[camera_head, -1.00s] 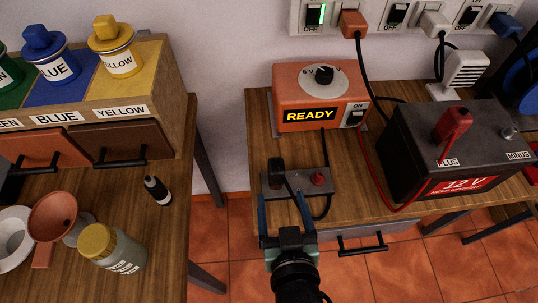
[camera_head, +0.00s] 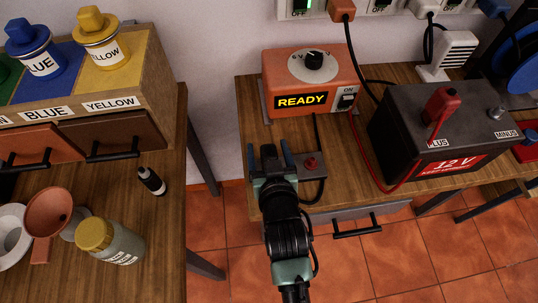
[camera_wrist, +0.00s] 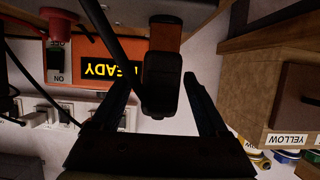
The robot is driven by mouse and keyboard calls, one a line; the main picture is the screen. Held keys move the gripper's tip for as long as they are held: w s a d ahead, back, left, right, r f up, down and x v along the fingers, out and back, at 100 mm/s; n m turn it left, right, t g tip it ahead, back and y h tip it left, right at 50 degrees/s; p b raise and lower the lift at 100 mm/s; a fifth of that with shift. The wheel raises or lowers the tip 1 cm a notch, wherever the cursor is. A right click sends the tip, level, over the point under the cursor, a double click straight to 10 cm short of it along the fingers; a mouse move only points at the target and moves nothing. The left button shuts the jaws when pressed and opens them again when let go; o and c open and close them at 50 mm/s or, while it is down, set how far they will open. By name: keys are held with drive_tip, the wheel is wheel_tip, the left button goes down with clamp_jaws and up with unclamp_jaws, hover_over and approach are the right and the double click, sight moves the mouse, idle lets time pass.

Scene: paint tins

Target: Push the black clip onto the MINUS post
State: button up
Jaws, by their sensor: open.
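The black clip (camera_wrist: 160,82) shows in the wrist view between the two fingers of my open gripper (camera_wrist: 163,84). I cannot tell whether either finger touches it. In the head view my gripper (camera_head: 270,154) is at the grey holder block (camera_head: 316,176), its fingers on either side of the clip, which is largely hidden behind my wrist. The bare metal MINUS post (camera_head: 497,112) stands on the right of the black battery (camera_head: 400,115), above the MINUS label. The red clip (camera_head: 438,108) sits at the PLUS post of the battery.
The orange charger (camera_head: 283,82) reads READY behind the block, with cables running to the right. A red post (camera_head: 311,163) stands on the block beside my gripper. A white vented device (camera_head: 459,50) is behind the battery. A gap separates this table from the left one with the bottle (camera_head: 122,246).

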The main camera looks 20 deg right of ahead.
drive_tip(key=shift+x, duration=0.75)
drive_tip(key=shift+c, duration=0.3)
clamp_jaws()
